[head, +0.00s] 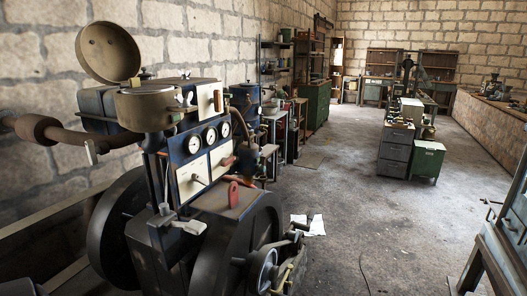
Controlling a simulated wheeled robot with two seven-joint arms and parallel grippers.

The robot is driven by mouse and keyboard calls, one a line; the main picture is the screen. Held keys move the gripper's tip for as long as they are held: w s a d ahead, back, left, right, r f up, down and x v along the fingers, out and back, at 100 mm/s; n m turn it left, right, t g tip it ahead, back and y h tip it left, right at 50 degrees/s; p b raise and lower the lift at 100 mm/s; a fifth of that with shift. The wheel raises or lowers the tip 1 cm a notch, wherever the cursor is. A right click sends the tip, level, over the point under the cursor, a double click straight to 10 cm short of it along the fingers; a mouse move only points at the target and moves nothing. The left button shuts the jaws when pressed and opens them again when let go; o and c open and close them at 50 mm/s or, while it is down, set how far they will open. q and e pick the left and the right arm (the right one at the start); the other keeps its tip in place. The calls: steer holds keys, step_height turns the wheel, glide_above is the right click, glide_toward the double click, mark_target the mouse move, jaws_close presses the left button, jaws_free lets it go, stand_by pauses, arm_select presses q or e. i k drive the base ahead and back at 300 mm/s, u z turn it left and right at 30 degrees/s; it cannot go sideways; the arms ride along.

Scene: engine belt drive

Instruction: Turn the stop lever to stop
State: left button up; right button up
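A dark blue engine (165,190) stands close on the left, with gauges on its front panel. No lever shows a readable stop label. Candidates are a red handle (233,193) on the housing at the engine's right, a small dark lever on an upper white plate (209,100), and a small lever on a lower white plate (192,177). A pale grey handle (190,226) sticks out low at the front. I cannot tell which is the stop lever, nor its setting. Neither of my grippers is in view.
A flywheel (112,228) and a smaller wheel (263,270) flank the engine. A paper sheet (308,224) lies on the floor. Grey and green cabinets (427,160) stand mid-room. A bench (495,250) is at the right edge. The floor between is largely clear.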

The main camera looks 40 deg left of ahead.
mark_target(225, 162)
steer(key=i, duration=2.15)
steer(key=u, duration=3.55)
steer(key=i, duration=0.5)
steer(key=u, duration=0.05)
